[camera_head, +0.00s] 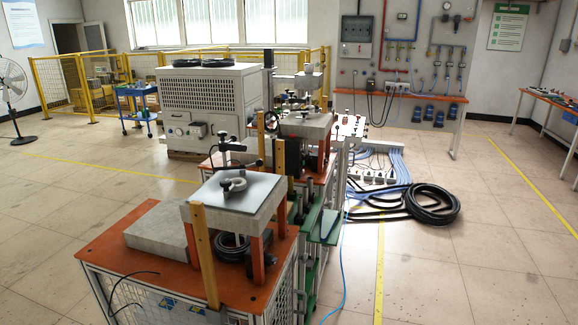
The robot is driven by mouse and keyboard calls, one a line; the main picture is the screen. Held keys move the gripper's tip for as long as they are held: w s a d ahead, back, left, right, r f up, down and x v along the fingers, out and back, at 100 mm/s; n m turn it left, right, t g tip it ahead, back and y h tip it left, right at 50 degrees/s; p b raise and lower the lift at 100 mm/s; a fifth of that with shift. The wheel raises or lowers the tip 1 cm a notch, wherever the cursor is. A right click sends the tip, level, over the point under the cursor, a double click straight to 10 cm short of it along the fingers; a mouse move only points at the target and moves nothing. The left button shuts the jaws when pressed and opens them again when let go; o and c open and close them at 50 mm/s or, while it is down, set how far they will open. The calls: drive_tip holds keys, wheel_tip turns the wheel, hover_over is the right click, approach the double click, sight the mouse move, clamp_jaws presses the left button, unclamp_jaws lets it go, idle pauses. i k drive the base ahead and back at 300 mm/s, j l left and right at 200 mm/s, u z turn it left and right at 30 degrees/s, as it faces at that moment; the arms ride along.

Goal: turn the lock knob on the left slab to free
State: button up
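A grey slab (238,196) stands raised on orange legs over the nearer orange-topped bench, left of the picture's middle. My gripper is not in view.
A thick pale block (160,231) lies on the near bench top (112,245). A large grey cabinet (210,100) is behind. Coiled black hose (432,203) lies on the floor at right. Floor at left is clear.

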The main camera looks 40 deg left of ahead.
sight(229, 185)
drive_tip(key=i+u, duration=0.3)
drive_tip(key=u, duration=0.15)
drive_tip(key=i+u, duration=0.55)
drive_tip(key=u, duration=0.3)
drive_tip(key=i+l+u, duration=0.25)
drive_tip(key=u, duration=0.15)
